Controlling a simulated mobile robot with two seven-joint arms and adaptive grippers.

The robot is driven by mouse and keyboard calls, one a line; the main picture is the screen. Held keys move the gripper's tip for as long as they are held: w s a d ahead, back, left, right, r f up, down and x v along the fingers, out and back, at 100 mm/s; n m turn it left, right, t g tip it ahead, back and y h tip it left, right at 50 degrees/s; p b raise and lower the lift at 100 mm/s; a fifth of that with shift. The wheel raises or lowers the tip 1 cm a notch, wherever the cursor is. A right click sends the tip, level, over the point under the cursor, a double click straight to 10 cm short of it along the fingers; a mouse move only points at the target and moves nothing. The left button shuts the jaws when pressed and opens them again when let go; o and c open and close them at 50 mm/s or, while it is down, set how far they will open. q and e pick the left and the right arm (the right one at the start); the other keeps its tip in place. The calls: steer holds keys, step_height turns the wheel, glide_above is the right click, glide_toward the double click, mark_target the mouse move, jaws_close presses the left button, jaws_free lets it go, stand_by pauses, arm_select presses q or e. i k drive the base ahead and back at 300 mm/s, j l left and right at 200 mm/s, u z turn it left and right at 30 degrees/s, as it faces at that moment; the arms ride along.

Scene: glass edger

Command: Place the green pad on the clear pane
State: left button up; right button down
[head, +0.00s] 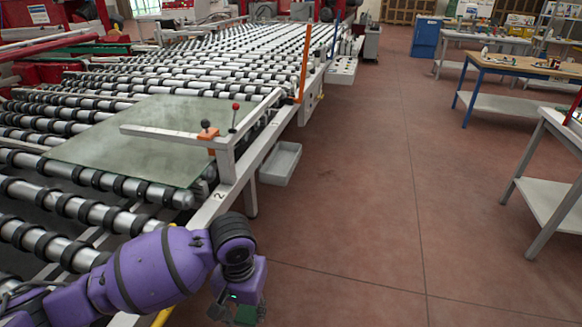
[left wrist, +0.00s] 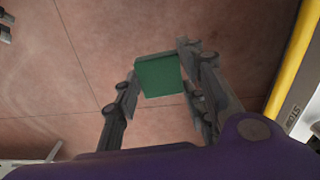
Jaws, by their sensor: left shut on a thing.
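The clear pane (head: 145,140) lies flat on the rollers of the conveyor at the left of the head view. The green pad (left wrist: 158,75) is a small dark green block between the fingers of my left gripper (left wrist: 158,85) in the left wrist view. The pad also shows at the bottom of the head view (head: 245,315), partly cut off by the edge. My left gripper (head: 236,312) is shut on the pad. It hangs over the floor, in front of the conveyor's near corner and apart from the pane. My right gripper is not in view.
A white rail (head: 165,133) with an orange block and levers (head: 208,131) stands over the pane's right side. The conveyor's metal side frame (head: 215,205) lies between my left gripper and the pane.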

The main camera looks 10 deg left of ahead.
mark_target(166, 126)
steer(key=i+l+u, duration=0.15)
steer(key=i+u, duration=0.3)
steer(key=i+l+u, duration=0.45)
steer(key=j, duration=0.1)
